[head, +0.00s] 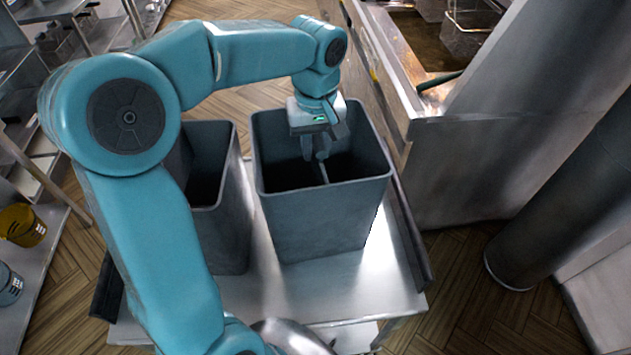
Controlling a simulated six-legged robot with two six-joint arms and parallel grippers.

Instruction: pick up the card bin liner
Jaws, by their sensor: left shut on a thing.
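Two tall grey open-topped liners stand side by side on a metal trolley. I take the right one, with a thin bar or divider across its inside, as the card bin liner (322,218); I see no label on it. My left gripper (316,156) reaches down into its mouth from above, and its fingers are shut on the bar near the middle. The liner stands upright and appears to rest on the trolley top. My left forearm and wrist hide part of its back rim. My right gripper is not in view.
The other grey liner (231,226) is close on the left, partly behind my arm. The trolley (350,288) has dark raised side edges. A metal fryer unit (470,165) stands close on the right. Shelves with a yellow bucket (22,226) are at the left. Wooden floor shows between.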

